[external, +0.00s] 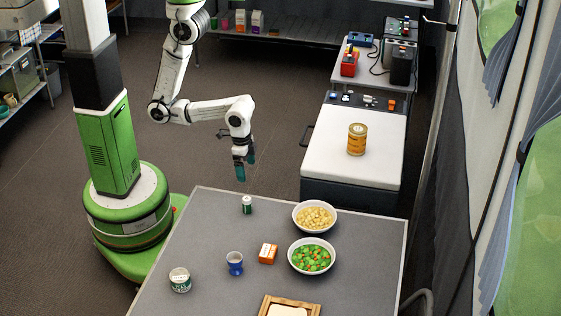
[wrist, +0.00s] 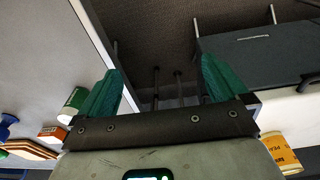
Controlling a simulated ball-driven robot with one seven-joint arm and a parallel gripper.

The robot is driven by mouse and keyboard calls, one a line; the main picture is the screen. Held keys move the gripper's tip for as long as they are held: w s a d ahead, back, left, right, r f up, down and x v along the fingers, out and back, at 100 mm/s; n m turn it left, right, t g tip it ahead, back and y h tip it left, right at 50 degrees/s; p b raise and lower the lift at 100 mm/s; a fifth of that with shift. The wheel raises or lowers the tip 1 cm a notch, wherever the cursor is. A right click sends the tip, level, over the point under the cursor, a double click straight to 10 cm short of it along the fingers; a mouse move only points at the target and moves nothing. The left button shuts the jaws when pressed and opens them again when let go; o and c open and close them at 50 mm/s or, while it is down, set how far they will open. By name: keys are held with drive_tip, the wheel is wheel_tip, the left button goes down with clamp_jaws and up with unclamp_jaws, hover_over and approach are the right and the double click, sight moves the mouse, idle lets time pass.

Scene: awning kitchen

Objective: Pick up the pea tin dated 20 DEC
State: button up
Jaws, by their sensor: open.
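My gripper (external: 241,176) is open and empty, pointing down in the air just past the far edge of the grey table. Its two teal fingers show apart in the wrist view (wrist: 160,78). A green and white tin (external: 180,280), apparently lettered PEAS, stands at the table's near left. A small dark green tin (external: 247,204) stands near the far edge, close to my gripper; a green tin also shows in the wrist view (wrist: 75,100). A yellow-orange tin (external: 357,140) stands on the white-topped unit; it shows in the wrist view (wrist: 280,153). I cannot read any date.
The grey table (external: 205,235) also bears a blue cup (external: 235,264), an orange box (external: 268,253), a bowl of pale chunks (external: 314,217), a bowl of green and orange pieces (external: 311,257) and a wooden tray (external: 290,304). The white-topped unit (external: 335,165) is mostly clear.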

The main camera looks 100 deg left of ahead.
drive_tip(key=shift+c, duration=0.6)
drive_tip(key=shift+w, duration=0.1)
